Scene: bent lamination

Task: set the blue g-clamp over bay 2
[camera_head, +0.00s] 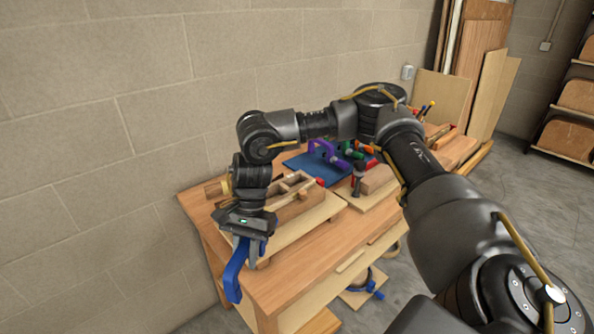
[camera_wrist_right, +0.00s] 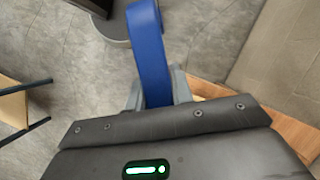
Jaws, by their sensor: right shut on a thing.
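My right gripper (camera_head: 250,243) is shut on the blue g-clamp (camera_head: 234,273), which hangs below the fingers off the near left corner of the workbench. In the right wrist view the clamp's blue frame (camera_wrist_right: 150,50) stands up between the two grey fingers (camera_wrist_right: 155,88). A wooden form with hollow bays (camera_head: 296,186) lies on the bench behind and to the right of the gripper. My forearm and gripper hide part of it, and I cannot tell which bay is bay 2. My left gripper is out of view.
The wooden workbench (camera_head: 285,280) stands near a block wall (camera_head: 110,130). A blue mat (camera_head: 310,166) with a purple clamp (camera_head: 325,150) and a green clamp lies farther back. Another blue clamp (camera_head: 372,288) rests low, on a board below the bench top. Boards lean at the back right.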

